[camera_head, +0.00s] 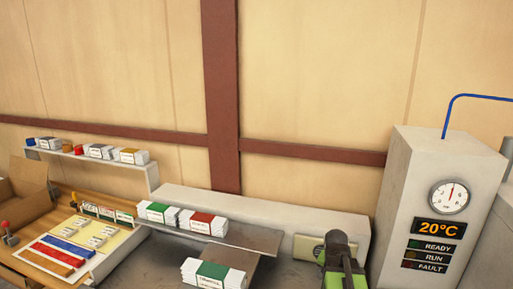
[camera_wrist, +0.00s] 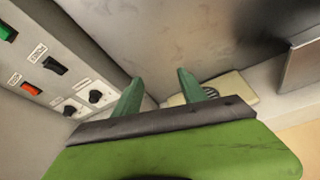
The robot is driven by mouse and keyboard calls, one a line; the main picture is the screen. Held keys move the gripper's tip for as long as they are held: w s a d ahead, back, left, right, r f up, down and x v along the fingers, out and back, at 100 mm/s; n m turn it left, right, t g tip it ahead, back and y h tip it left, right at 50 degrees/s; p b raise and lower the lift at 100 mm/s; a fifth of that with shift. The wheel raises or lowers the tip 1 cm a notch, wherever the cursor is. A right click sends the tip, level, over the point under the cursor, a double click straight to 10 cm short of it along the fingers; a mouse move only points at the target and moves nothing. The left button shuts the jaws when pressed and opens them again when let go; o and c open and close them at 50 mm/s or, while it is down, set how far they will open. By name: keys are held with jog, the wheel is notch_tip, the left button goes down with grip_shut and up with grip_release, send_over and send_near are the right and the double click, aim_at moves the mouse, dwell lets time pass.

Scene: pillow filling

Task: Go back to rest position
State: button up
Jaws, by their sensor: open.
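My gripper (camera_wrist: 160,88) shows in the wrist view with its two green fingers apart and nothing between them. Beyond the fingertips are a grey metal surface (camera_wrist: 185,40) and a flat beige piece (camera_wrist: 236,88), partly hidden by the right finger. In the head view my green and dark arm (camera_head: 340,262) stands at the bottom, right of centre, and its fingertips cannot be made out there.
A grey cabinet (camera_head: 408,185) with a dial and a 20°C display stands at the right. White packs with green (camera_head: 212,272) and red (camera_head: 203,222) bands lie left of my arm. A shelf (camera_head: 90,160) holds more packs. Switches (camera_wrist: 54,66) line the wrist view's left.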

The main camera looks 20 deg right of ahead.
jog(key=w+a+f+n+y+b, duration=0.1)
jog(key=w+a+f+n, duration=0.15)
jog(key=a, duration=0.85)
jog(key=w+a+f+n+y+b, duration=0.1)
jog(key=a+n, duration=0.2)
jog(key=a, duration=0.8)
jog(key=s+a+n+g+y, duration=0.1)
jog(key=s+a+n, duration=0.3)
jog(key=a, duration=0.4)
jog(key=shift+s+f+g, duration=0.15)
jog(key=shift+s+g, duration=0.45)
jog(key=shift+g, duration=0.1)
jog(key=shift+n, duration=0.25)
